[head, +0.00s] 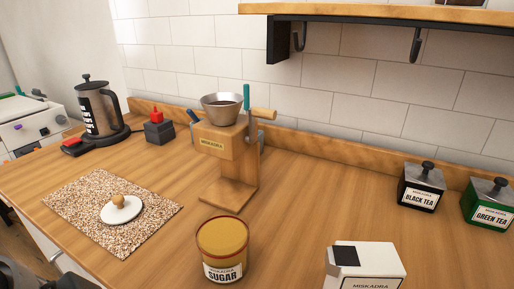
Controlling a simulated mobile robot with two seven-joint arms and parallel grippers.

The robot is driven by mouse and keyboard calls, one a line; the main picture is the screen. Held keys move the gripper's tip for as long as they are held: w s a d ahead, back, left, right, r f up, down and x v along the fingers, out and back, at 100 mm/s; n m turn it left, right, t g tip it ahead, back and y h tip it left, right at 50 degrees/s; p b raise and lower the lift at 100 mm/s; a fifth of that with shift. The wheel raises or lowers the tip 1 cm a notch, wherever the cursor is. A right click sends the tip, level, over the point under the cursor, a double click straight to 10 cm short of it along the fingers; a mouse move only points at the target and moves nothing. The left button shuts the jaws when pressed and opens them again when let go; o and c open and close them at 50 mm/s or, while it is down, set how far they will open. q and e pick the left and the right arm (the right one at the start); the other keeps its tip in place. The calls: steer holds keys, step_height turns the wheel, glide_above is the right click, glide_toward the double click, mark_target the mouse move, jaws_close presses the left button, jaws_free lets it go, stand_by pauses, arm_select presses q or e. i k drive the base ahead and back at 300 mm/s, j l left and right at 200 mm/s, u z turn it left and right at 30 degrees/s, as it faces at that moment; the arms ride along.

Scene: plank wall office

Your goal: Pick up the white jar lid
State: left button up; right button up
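The white jar lid (122,210) is a round white disc with a wooden knob on top. It lies flat, knob up, on a speckled brown-and-white mat (82,195) at the left of the wooden counter. Nothing touches the lid from above. A dark grey part at the lower left corner looks like part of my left arm; its fingertips cannot be made out. It is apart from the lid, nearer the front edge. My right gripper is not in view.
A sugar jar (222,251) and a white carton (372,262) stand near the front. A wooden grinder (229,157) stands mid-counter. A kettle (97,112) and small dark box (159,132) stand behind the mat. Black (421,188) and green (489,204) tea tins stand right.

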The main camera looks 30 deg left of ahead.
mark_target(122, 210)
steer(key=u, duration=1)
